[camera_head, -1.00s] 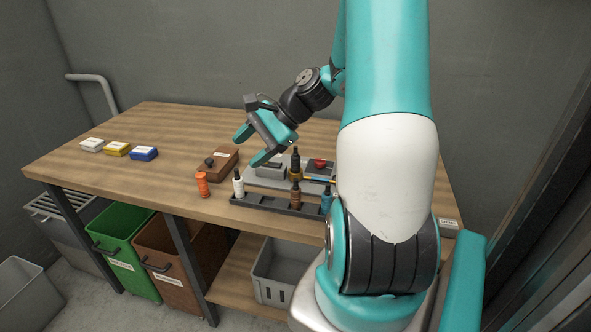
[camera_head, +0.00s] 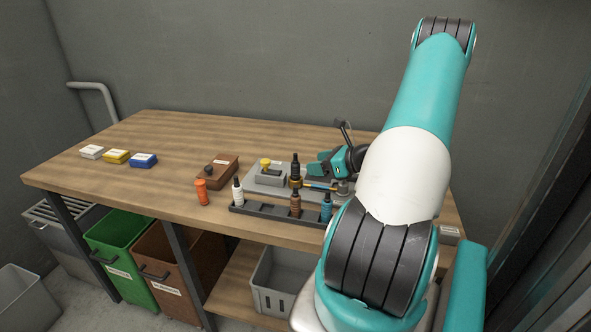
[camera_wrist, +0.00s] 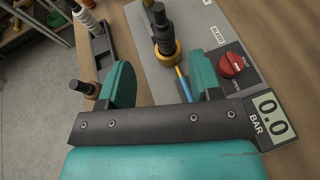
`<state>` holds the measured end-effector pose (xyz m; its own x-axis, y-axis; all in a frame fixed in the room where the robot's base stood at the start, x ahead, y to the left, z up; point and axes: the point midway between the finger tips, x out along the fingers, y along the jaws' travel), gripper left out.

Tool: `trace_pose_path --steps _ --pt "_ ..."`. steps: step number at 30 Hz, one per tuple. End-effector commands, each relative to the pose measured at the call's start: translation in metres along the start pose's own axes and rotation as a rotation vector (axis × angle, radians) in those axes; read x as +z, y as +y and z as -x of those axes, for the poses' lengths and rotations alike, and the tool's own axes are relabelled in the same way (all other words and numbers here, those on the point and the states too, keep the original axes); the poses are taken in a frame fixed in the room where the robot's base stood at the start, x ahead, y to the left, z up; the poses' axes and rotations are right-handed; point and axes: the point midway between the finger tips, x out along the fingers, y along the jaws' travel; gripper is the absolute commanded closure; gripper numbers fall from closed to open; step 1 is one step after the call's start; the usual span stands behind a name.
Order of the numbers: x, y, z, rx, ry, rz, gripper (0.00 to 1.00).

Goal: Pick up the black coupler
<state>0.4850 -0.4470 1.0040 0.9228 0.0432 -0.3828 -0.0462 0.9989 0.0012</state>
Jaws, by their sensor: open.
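The black coupler (camera_head: 295,166) stands upright on a brass fitting (camera_head: 295,182) on the grey panel (camera_head: 262,191). In the wrist view the coupler (camera_wrist: 158,18) is at the top, above the brass fitting (camera_wrist: 167,48). My gripper (camera_head: 314,174) is just right of the coupler, low over the panel. In the wrist view my gripper (camera_wrist: 163,72) is open, with its two teal fingers spread. The coupler lies ahead of the fingertips, roughly in line with the gap between them. Nothing is held.
A black rack (camera_head: 265,210) with white, brown and blue bottle-like pieces stands in front of the panel. A red knob (camera_wrist: 232,65) and pressure display (camera_wrist: 269,117) sit close to my right finger. An orange piece (camera_head: 202,192) and brown box (camera_head: 217,172) are left.

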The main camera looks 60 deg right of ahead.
Motion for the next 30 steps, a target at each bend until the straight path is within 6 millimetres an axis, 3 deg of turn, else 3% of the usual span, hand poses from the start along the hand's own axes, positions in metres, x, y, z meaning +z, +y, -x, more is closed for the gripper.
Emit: trace_pose_path --steps 3,11,19,28,29,30 --pt "0.002 0.001 -0.021 0.005 0.0 0.002 0.42" --pt "0.001 0.0 -0.042 0.003 0.0 0.001 0.42" --pt "0.002 -0.004 -0.081 0.003 0.0 0.001 0.42" --pt "0.0 -0.004 -0.088 0.0 0.0 0.001 0.42" --pt "0.0 -0.004 -0.088 0.0 0.0 0.001 0.44" --pt "0.0 -0.004 -0.088 0.0 0.0 0.001 0.53"
